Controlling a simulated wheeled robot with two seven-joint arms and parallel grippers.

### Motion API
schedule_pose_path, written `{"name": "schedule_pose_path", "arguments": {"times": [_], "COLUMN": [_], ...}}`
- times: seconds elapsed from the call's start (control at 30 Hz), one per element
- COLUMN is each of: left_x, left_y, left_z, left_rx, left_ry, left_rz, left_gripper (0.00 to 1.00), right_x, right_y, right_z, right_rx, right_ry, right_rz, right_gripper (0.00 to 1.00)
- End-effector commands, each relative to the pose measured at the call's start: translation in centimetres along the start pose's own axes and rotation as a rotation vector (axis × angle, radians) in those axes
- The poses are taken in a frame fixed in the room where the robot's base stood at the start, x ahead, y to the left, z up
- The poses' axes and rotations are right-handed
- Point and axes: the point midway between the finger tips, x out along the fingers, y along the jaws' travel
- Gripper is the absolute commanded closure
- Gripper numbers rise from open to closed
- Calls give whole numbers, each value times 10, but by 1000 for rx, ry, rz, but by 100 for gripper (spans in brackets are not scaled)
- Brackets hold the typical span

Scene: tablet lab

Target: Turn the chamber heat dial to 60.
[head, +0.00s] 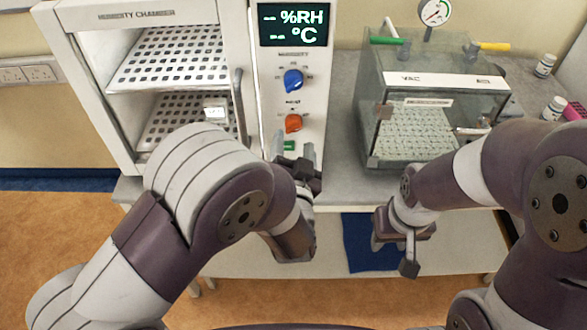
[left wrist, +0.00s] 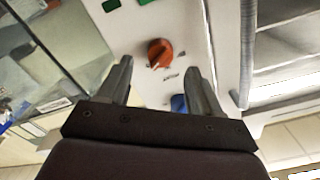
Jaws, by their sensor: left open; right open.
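The humidity chamber (head: 135,14) stands at the back left, with a white control panel on its right side. On the panel an orange dial (head: 293,123) sits below a blue dial (head: 293,81). The orange dial (left wrist: 160,52) also shows in the left wrist view, between and beyond the fingertips, with part of the blue dial (left wrist: 178,103) nearer the gripper's body. My left gripper (head: 294,152) is open and empty just below the orange dial, apparently not touching it. The dial markings are too small to read. My right gripper (head: 394,252) is open and empty, low in front of the bench.
A dark display (head: 293,24) above the dials shows %RH and °C. A green switch (head: 289,145) lies below the orange dial. The chamber door's handle (head: 239,105) is left of the panel. A clear vacuum box (head: 445,80) with a gauge stands right, with bottles beyond.

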Motion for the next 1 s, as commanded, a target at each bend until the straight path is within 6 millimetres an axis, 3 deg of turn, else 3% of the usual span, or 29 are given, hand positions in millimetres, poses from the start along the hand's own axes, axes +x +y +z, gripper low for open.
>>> {"name": "schedule_pose_path", "arguments": {"times": [0.2, 0.33, 0.93, 1.0], "left_x": [-56, -75, -80, -81], "left_y": [2, 2, 1, 14], "left_z": [2, 1, 1, 13], "left_rx": [0, 0, -13, -62], "left_ry": [3, 1, -4, -60], "left_rz": [5, 3, 3, 66], "left_gripper": [36, 36, 36, 36], "right_x": [14, 15, 15, 15], "right_y": [0, 0, 0, 0], "right_z": [2, 2, 2, 2], "right_rx": [0, 0, 0, 0], "right_ry": [0, 0, 0, 0], "right_rz": [0, 0, 0, 0], "right_gripper": [57, 57, 57, 57]}}
